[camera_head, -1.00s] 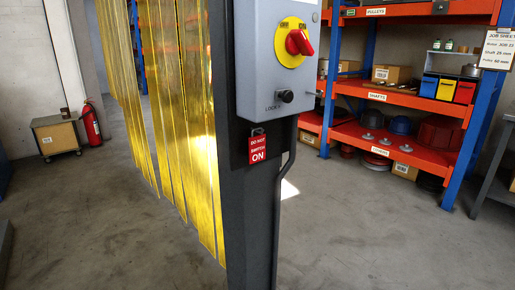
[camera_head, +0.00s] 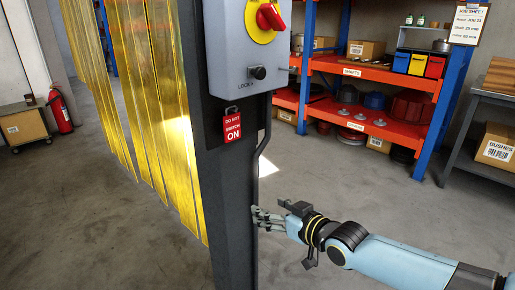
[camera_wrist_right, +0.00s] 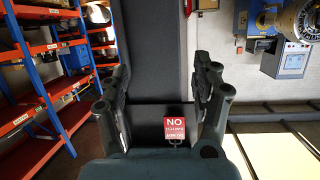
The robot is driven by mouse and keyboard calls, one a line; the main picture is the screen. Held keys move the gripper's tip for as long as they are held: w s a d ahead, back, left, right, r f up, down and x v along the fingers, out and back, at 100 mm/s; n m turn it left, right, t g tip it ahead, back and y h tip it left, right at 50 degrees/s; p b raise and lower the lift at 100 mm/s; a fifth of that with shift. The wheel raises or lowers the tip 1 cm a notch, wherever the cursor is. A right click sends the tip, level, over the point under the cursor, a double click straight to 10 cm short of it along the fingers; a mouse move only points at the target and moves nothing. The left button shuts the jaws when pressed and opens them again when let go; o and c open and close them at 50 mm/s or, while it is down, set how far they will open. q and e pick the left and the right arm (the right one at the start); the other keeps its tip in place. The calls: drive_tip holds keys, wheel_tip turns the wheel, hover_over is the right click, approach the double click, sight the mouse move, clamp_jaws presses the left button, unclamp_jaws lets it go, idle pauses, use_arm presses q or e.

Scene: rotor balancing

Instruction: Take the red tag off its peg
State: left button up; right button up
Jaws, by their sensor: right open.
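The red tag (camera_head: 232,127), with white lettering, hangs from a small peg under the grey switch box (camera_head: 236,75) on the dark post (camera_head: 234,200). In the right wrist view the tag (camera_wrist_right: 175,128) appears upside down, between the two finger sides in the picture and nearer the right one. My right gripper (camera_head: 258,217) is open and empty, pointing left at the post. In the head view it is below and to the right of the tag, apart from it. My left gripper is not in view.
A dark conduit (camera_head: 262,165) runs down the post's right side. A yellow strip curtain (camera_head: 165,110) hangs left of the post. Orange shelves (camera_head: 375,75) stand behind on the right, beside a bench with a cardboard box (camera_head: 496,146). The floor between is clear.

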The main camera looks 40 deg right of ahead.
sight(233, 128)
drive_tip(key=w+r+n+t+y, duration=0.1)
drive_tip(key=w+r+t, duration=0.1)
drive_tip(key=r, duration=0.6)
drive_tip(key=w+r+n+t+y, duration=0.1)
drive_tip(key=w+r, duration=0.2)
drive_tip(key=r, duration=0.5)
drive_tip(key=w+b, duration=0.4)
drive_tip(key=w+a+b, duration=0.1)
drive_tip(key=w+b, duration=0.1)
drive_tip(key=shift+w+f, duration=0.1)
drive_tip(key=shift+f, duration=0.2)
drive_tip(key=shift+w+r+b, duration=0.25)
drive_tip(key=shift+w+b, duration=0.4)
drive_tip(key=shift+b, duration=0.05)
drive_tip(key=c, duration=0.8)
drive_tip(key=shift+r+p, duration=0.7)
drive_tip(key=shift+r, duration=0.1)
